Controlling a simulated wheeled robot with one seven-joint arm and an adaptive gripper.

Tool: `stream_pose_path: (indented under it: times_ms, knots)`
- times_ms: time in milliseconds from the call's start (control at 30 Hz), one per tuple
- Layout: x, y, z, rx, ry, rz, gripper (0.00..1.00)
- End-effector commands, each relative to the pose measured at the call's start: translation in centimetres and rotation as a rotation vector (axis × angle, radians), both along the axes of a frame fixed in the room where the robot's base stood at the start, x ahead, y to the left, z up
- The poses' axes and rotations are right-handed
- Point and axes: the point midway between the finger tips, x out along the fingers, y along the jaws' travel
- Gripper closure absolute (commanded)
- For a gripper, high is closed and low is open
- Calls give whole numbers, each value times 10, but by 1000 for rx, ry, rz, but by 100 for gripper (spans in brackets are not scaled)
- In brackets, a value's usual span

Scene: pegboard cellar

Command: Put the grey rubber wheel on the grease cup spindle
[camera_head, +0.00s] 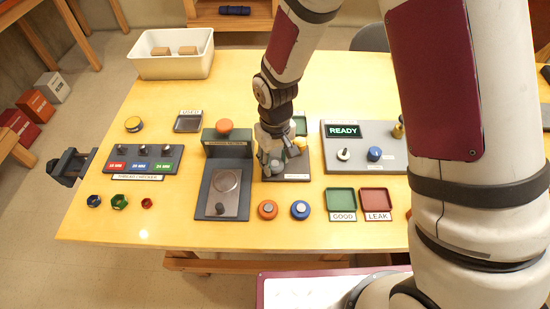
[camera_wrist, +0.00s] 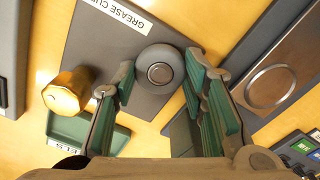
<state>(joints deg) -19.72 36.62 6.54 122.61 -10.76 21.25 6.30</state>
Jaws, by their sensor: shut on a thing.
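The grey rubber wheel (camera_wrist: 159,71) is between the green-padded fingers of my gripper (camera_wrist: 158,80) in the wrist view, over the dark plate labelled GREASE CUP (camera_wrist: 95,55). A round metal centre shows in the wheel; I cannot tell whether it is the wheel's hub or the spindle's end. The height of the wheel above the plate is also unclear. A brass cup (camera_wrist: 68,92) stands on the plate to the left. In the head view my gripper (camera_head: 271,163) points down over this station and hides most of the wheel and any spindle.
A green tray (camera_wrist: 65,128) adjoins the station. Left of the station in the head view is a dark fixture (camera_head: 205,205) with an orange knob (camera_head: 225,126). Orange (camera_head: 267,209) and blue (camera_head: 300,209) round parts lie in front. The READY panel (camera_head: 365,160) stands to the right.

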Motion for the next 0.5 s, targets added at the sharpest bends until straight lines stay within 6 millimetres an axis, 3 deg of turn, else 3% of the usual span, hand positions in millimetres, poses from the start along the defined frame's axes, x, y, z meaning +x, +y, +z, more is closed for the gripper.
stream_pose_path:
  times_ms: [400,433,500]
  knots:
    - [0,0,-2,0,0,0,93]
    - [0,0,-2,0,0,0,56]
    - [0,0,-2,0,0,0,41]
